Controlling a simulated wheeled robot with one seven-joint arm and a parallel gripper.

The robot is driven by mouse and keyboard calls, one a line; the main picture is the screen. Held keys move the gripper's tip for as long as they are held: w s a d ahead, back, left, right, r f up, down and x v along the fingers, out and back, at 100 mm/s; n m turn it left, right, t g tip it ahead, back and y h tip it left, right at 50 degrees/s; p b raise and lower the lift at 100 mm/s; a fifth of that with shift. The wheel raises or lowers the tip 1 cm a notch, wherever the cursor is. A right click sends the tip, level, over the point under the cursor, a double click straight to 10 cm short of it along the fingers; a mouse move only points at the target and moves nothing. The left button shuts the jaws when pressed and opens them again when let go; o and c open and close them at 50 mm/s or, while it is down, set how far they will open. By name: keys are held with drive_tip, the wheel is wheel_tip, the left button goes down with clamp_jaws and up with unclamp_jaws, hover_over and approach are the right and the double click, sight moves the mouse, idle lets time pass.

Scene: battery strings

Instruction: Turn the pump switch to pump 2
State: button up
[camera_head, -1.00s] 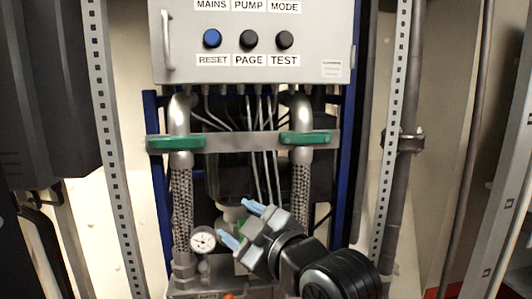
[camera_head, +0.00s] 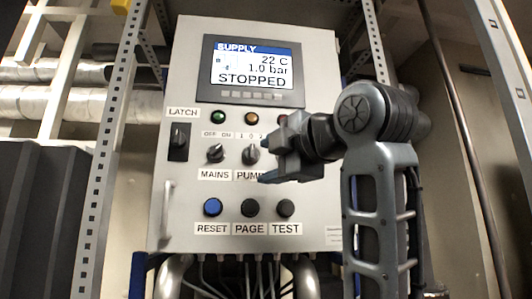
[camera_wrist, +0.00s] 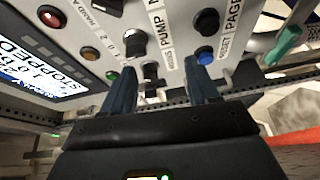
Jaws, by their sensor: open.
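The pump switch (camera_head: 250,154) is a dark knob on the grey control panel, below a small "1 0 2" scale and above the partly covered PUMP label. Its exact pointer position is too small to tell. My gripper (camera_head: 266,162) is open and empty, just right of the knob in the head view, and covers the mode switch area. In the wrist view my two blue-grey fingers (camera_wrist: 160,68) are spread apart. The pump knob (camera_wrist: 134,42) appears beyond them, with no clear contact.
The mains switch (camera_head: 215,154) is left of the pump switch. Blue reset (camera_head: 212,207), page (camera_head: 250,208) and test (camera_head: 285,208) buttons sit below. A latch switch (camera_head: 178,142) is at the left. The display (camera_head: 252,70) reads STOPPED. A door handle (camera_head: 166,215) sticks out at lower left.

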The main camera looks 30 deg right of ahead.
sight(254, 151)
drive_tip(key=shift+n, duration=0.4)
drive_tip(key=w+r, duration=0.1)
drive_tip(key=w, duration=0.1)
drive_tip(key=w+r+p, duration=0.1)
drive_tip(key=w, duration=0.1)
drive_tip(key=w+r+p, duration=0.1)
drive_tip(key=w, duration=0.1)
drive_tip(key=shift+w+r, duration=0.1)
drive_tip(key=shift+r, duration=0.2)
drive_tip(key=c, duration=1)
drive_tip(key=shift+c, duration=0.2)
